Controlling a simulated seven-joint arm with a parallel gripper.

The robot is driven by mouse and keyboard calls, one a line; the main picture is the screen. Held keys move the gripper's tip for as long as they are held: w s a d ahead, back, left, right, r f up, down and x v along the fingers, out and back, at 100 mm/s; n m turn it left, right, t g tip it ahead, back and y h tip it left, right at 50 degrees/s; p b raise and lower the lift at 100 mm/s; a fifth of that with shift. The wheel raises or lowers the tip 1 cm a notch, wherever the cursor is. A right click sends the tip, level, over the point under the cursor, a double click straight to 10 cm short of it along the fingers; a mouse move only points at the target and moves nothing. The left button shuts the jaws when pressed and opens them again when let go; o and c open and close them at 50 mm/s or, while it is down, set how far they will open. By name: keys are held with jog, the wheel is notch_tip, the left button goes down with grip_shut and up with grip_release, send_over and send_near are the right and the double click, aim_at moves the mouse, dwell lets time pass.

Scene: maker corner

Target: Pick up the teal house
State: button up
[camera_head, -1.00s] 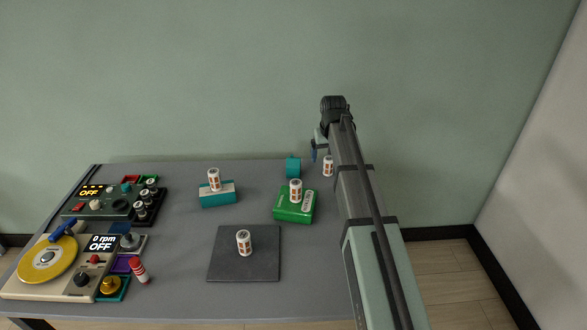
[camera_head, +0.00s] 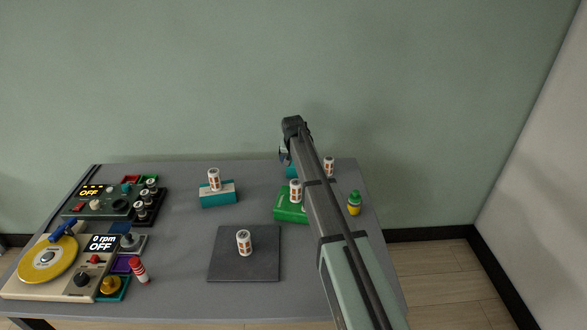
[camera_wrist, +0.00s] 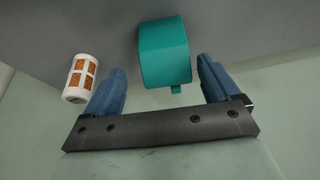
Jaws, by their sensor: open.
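The teal house (camera_wrist: 164,52) shows large in the wrist view, between the two blue fingers in the picture. It is a smooth teal block with an angled outline, and a small tab at its lower edge. In the head view only a sliver of the teal house (camera_head: 289,171) shows at the back of the table, mostly hidden behind my arm. My gripper (camera_wrist: 160,66) is open, with visible gaps on both sides of the house. In the head view my gripper (camera_head: 284,156) is over the table's back edge, above the house. I cannot tell how far the fingers are from it.
A white and orange cylinder (camera_wrist: 80,78) stands close by the left finger in the wrist view. A green box (camera_head: 289,207) with a similar cylinder on it is beside my arm. A yellow bottle with a green cap (camera_head: 354,203) stands right. A wall is behind the table.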

jog(key=shift+a+x, duration=0.2)
jog(key=shift+x, duration=1.25)
jog(key=shift+a+x, duration=0.15)
jog(key=shift+x, duration=1.35)
jog(key=c, duration=1.1)
